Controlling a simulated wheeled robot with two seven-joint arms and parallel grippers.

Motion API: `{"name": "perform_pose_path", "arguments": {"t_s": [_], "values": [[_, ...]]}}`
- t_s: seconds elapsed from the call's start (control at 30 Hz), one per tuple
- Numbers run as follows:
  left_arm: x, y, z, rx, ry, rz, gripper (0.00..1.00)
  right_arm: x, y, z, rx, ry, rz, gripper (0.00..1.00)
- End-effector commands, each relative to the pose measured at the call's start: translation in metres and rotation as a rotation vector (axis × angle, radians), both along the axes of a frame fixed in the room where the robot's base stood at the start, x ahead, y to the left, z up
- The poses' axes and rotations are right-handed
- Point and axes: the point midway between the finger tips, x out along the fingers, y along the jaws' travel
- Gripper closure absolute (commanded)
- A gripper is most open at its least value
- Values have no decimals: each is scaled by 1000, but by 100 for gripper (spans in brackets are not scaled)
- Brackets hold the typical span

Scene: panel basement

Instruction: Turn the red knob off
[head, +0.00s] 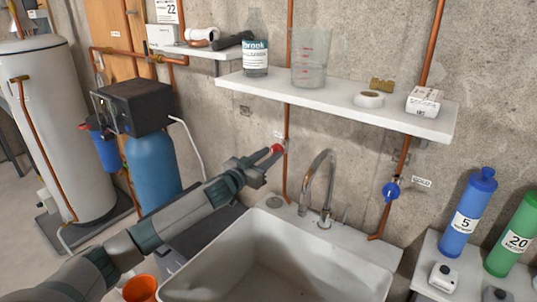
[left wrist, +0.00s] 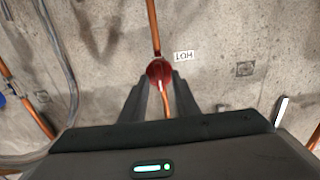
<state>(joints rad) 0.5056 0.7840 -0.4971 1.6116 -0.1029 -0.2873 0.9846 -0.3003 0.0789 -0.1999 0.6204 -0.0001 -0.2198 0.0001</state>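The red knob (head: 277,149) is on a thin vertical copper pipe on the concrete wall, behind and left of the sink faucet. A small label is beside it. In the left wrist view the round red knob (left wrist: 158,70) lies ahead, between the tips of my fingers. My left gripper (head: 268,158) reaches in from the left, with its fingers parted and the tips at or very near the knob. It also shows in the left wrist view (left wrist: 160,85), open. I cannot tell whether the fingers touch the knob. My right gripper is not in view.
A blue knob (head: 391,190) is on another copper pipe to the right. The faucet (head: 322,185) rises from the white sink (head: 228,257). A blue tank (head: 153,170) stands left, and an orange cup (head: 140,288) below my arm.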

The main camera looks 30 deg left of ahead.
Motion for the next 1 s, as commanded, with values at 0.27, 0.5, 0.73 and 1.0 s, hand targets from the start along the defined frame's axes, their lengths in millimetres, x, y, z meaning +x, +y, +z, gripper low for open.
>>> {"name": "perform_pose_path", "arguments": {"t_s": [0.27,0.5,0.73,1.0], "values": [[1,0,0,0,0,-1,72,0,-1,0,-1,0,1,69],[0,0,0,0,0,0,100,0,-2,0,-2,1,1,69],[0,0,0,13,-2,0,100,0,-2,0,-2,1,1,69],[0,-1,0,96,-13,0,100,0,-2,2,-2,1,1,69]]}}
